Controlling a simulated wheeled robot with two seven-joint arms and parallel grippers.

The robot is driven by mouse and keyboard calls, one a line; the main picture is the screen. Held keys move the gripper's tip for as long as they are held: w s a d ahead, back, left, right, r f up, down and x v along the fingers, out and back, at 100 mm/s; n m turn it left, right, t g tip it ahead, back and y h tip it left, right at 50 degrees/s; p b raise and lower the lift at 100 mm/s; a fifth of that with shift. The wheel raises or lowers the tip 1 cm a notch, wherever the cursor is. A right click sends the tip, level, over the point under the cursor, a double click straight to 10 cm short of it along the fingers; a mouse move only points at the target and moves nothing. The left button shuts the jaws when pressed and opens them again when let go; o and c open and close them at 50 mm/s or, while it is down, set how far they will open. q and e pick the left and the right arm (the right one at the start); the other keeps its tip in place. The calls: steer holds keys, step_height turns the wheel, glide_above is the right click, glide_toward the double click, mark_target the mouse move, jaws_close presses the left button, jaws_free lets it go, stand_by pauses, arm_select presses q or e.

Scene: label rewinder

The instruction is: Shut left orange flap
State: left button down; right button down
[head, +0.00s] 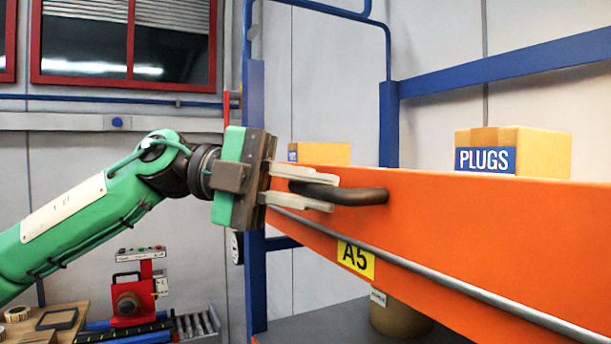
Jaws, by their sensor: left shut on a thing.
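The orange flap (480,235) is a long panel across the right half of the head view, with a yellow A5 label (356,259) and a grey rod along its lower edge. A dark bar handle (366,196) sits near its left end. My left gripper (334,193) comes in from the left, and its two pale fingers are shut on this handle, one above and one below. The far side of the flap is hidden. My right gripper is not in view.
A PLUGS box (530,150) and a smaller box (325,153) show above the flap's top edge. Blue rack posts (389,125) stand behind. A brown round container (400,318) is below the flap. A red machine (130,300) stands at lower left.

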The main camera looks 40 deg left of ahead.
arm_select(q)
steer(key=shift+r, duration=0.1)
stand_by(0.4)
steer(key=c, duration=1.4)
jaws_free()
steer(key=shift+a, duration=0.1)
steer(key=shift+s+a+b, duration=0.1)
steer(key=shift+a+b, duration=0.1)
steer(key=shift+b, duration=0.1)
steer(key=b+v, duration=0.6)
steer(key=v, duration=0.7)
steer(key=shift+a+b, duration=0.2)
steer(key=shift+b, duration=0.1)
